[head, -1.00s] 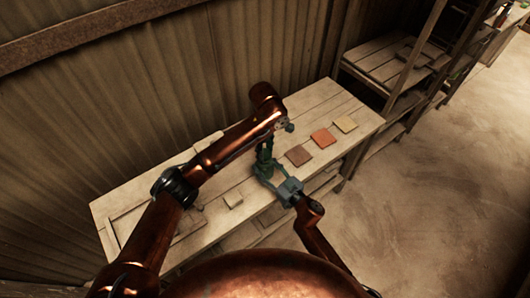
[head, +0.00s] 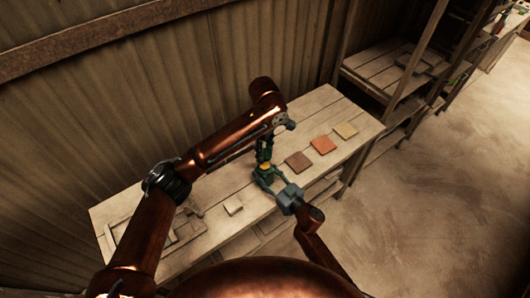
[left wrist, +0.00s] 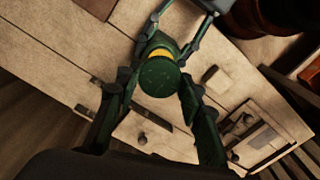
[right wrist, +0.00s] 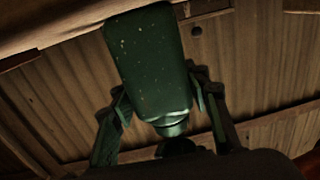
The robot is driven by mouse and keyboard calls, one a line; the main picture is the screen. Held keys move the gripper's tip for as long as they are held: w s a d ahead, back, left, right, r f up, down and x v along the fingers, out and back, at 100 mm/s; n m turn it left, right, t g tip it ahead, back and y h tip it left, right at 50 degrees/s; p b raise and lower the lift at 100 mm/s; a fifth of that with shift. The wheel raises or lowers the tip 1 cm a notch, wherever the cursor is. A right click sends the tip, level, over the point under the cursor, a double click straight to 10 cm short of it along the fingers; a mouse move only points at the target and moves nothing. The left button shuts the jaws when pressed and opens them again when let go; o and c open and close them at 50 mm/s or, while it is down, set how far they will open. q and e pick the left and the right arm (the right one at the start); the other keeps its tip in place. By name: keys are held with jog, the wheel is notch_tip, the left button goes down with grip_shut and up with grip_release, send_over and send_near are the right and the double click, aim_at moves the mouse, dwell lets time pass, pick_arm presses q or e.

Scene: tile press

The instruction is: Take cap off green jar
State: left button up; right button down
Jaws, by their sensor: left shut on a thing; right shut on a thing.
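The green jar (right wrist: 150,60) is held over the bench's front part. My right gripper (right wrist: 160,103) is shut on it from the side; in the head view it (head: 264,178) sits below my left gripper (head: 265,153). My left gripper (left wrist: 158,80) is shut on the round dark green cap (left wrist: 160,77), with a finger on either side. A yellow band (left wrist: 157,52) shows between the cap and the green below, and also in the head view (head: 265,167). I cannot tell whether cap and jar still touch.
A wooden bench (head: 318,107) runs along a corrugated wall. A brown tile (head: 298,161), an orange tile (head: 323,145) and a tan tile (head: 346,130) lie right of the grippers. A small pale block (head: 233,206) lies left. Shelves (head: 385,70) stand beyond.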

jog(key=c, duration=1)
grip_release()
